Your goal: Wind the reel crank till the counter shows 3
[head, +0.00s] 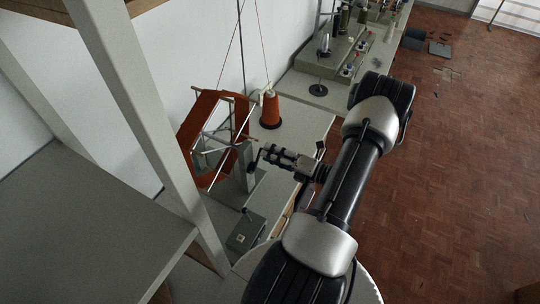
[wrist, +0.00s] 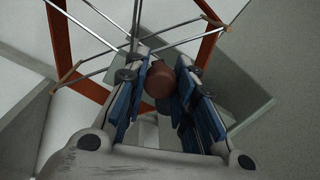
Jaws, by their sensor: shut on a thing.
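The reel (head: 222,130), a metal-armed frame wound with orange-red yarn, stands left of my gripper in the head view. Its thin rods and orange yarn (wrist: 205,45) also show in the wrist view. My gripper (head: 264,154) is at the reel's crank side. In the wrist view my gripper (wrist: 158,72) is shut on the brown, rounded crank knob (wrist: 160,80), which sits between the blue-padded fingers. A small grey box (head: 245,232) below the reel carries a small pale face that may be the counter. No number on it is readable.
An orange yarn cone (head: 270,110) stands on the pale bench behind the reel. A grey upright post (head: 135,105) and a grey tabletop (head: 75,225) are at the left. More bench equipment (head: 340,50) stands farther back. The parquet floor (head: 450,170) at the right is mostly clear.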

